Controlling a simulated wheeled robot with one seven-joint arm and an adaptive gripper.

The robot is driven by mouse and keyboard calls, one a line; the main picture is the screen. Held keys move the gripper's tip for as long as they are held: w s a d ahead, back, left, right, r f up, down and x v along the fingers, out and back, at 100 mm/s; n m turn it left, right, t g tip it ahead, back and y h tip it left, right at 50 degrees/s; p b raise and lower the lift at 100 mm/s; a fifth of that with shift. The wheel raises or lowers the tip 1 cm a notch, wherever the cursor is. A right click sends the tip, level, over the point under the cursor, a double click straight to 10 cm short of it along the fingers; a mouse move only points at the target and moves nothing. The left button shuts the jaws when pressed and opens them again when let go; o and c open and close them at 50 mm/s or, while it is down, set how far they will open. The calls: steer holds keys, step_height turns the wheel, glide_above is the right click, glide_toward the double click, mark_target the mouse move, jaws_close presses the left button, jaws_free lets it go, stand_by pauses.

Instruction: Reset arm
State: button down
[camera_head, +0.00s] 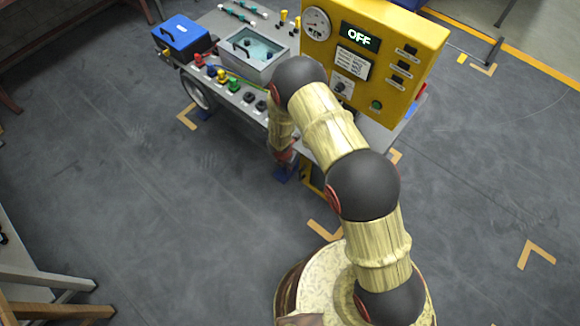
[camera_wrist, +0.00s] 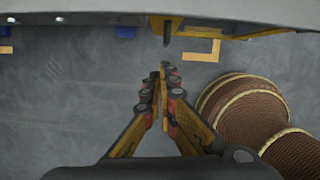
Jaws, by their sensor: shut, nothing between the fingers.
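My arm rises from my base in the head view and bends down in front of the cart. My gripper shows in the wrist view (camera_wrist: 163,72); its two fingers meet at the tips and are shut with nothing between them. The fingers point at the floor strip below the cart's near edge (camera_wrist: 90,18). In the head view my gripper is mostly hidden by my arm, low beside the cart's front. My ribbed brown base part fills the right of the wrist view.
The grey cart holds a yellow panel (camera_head: 415,35) reading OFF, a blue box (camera_head: 181,36), a grey bin (camera_head: 265,72) and several coloured knobs. A wooden-legged table (camera_head: 45,285) stands at lower left. Open floor (camera_head: 120,190) lies left of my arm.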

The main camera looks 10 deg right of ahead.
steer(key=p+v, duration=0.1)
steer(key=v, duration=0.5)
steer(key=shift+a+r, duration=0.3)
steer(key=shift+s, duration=0.1)
